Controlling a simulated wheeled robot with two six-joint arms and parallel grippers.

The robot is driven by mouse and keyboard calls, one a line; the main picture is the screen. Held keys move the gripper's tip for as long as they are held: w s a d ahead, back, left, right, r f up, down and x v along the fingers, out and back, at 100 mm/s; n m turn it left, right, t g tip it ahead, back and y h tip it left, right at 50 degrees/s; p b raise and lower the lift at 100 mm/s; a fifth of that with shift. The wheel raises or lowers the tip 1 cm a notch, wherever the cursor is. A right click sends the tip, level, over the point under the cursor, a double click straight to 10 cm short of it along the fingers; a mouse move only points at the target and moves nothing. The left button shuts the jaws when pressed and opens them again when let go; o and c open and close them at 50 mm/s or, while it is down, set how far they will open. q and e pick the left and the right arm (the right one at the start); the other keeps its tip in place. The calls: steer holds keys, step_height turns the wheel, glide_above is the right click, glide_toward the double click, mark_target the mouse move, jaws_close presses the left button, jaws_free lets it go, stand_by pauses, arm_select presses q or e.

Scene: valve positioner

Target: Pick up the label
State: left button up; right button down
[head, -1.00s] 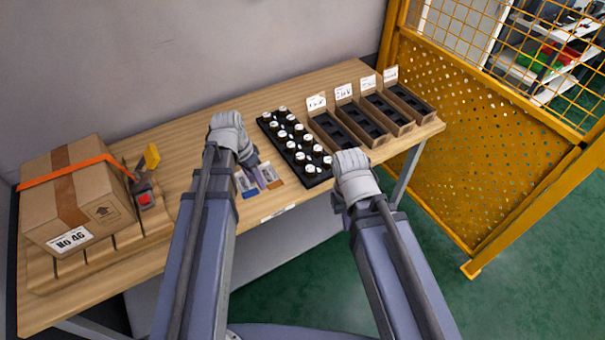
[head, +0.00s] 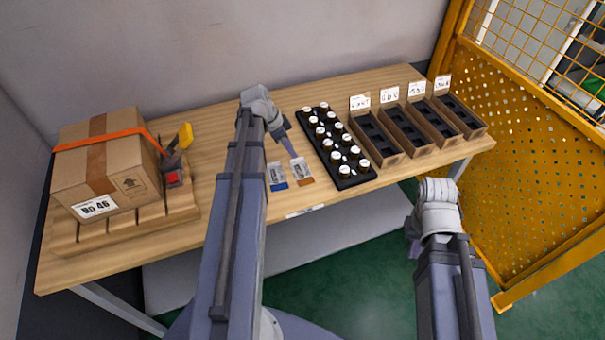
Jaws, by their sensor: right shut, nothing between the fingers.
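Two flat labels lie on the wooden table in front of the bottle tray: a blue-edged label (head: 277,177) and an orange-brown-edged label (head: 302,171). A narrow purple label (head: 288,147) is at the tips of my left gripper (head: 281,132), just behind and above these two. The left gripper appears shut on it, though the fingers are small and partly hidden by the wrist. My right gripper (head: 413,241) is shut and empty, pointing down in front of the table's front edge, clear of the table.
A black tray (head: 357,183) holds several white-capped bottles. Several open bins (head: 394,158) with white cards stand right of it. At left, a cardboard box (head: 75,182) with an orange strap sits on a wooden pallet (head: 150,220). A yellow mesh fence (head: 540,150) stands at right.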

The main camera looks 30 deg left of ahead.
mark_target(301, 162)
arm_select(q)
steer(key=shift+b+x, duration=2.4)
steer(key=shift+x, duration=0.45)
steer(key=shift+a+r, duration=0.1)
steer(key=shift+c, duration=0.4)
jaws_close()
